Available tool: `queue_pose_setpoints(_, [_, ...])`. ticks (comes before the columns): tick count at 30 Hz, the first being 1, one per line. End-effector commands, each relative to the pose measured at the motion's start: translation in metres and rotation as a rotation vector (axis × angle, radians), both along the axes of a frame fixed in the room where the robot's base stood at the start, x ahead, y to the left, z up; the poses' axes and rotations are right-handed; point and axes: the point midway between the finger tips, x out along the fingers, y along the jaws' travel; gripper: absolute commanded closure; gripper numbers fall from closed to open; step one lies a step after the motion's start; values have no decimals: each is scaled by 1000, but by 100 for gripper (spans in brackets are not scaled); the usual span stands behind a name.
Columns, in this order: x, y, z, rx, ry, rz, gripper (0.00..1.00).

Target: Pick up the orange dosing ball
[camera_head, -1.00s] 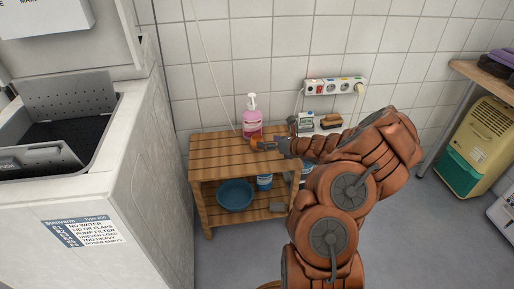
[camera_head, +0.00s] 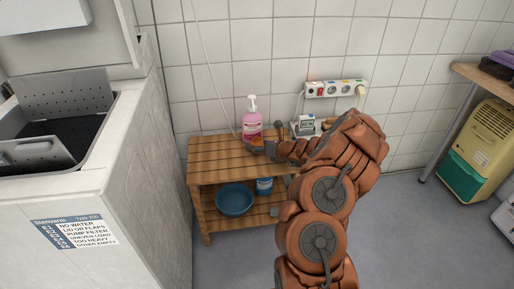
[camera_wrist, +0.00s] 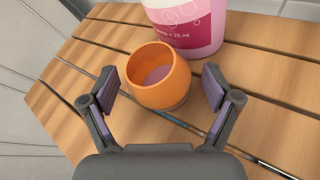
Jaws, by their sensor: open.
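The orange dosing ball (camera_wrist: 159,82) is a round, open-topped cup with a pinkish inside. It stands upright on the slatted wooden bench (camera_head: 208,149). In the wrist view my gripper (camera_wrist: 162,90) is open, with one finger on each side of the ball and a gap visible on both sides. In the head view my gripper (camera_head: 263,147) is small at the bench top, and the ball (camera_head: 257,142) shows only as a small orange patch, partly hidden.
A pink bottle with a white pump (camera_head: 252,122) stands just behind the ball, close to it. A thin rod (camera_wrist: 187,127) lies on the slats beneath the fingers. A small grey device (camera_head: 303,125) stands to the right. A blue basin (camera_head: 234,200) sits on the lower shelf.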

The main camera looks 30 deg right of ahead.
Motion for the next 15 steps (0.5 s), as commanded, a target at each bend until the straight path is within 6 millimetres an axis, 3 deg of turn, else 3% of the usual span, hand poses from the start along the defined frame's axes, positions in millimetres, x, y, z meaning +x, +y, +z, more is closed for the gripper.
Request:
queue_pose_setpoints(5, [0, 0, 1, 0, 0, 0, 12])
queue_pose_setpoints(15, [0, 0, 1, -1, 0, 0, 47])
